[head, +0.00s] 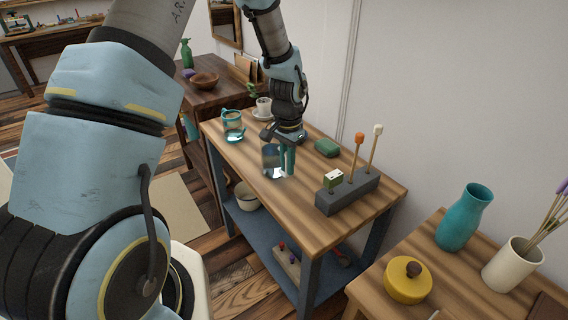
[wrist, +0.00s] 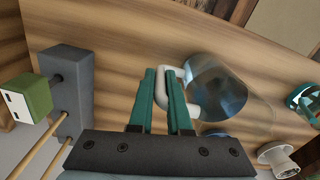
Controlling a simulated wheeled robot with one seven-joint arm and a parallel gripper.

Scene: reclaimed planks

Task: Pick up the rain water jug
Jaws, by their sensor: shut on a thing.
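A clear glass jug with a bluish tint (head: 271,158) is at my gripper, over the middle of the wooden table (head: 297,222). The jug also shows in the wrist view (wrist: 220,88), with a pale looped handle. My gripper (head: 287,160) points down, its teal fingers on the jug's right side in the head view. In the wrist view my gripper (wrist: 163,85) is shut on the handle, which passes between the fingers. I cannot tell whether the jug's base touches the table. A second glass jug with teal trim (head: 232,125) stands at the table's far left.
A grey block (head: 347,194) holding two sticks and a green cube stands to the right. A teal vase (head: 464,218) and yellow pot (head: 406,282) stand on the nearer table.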

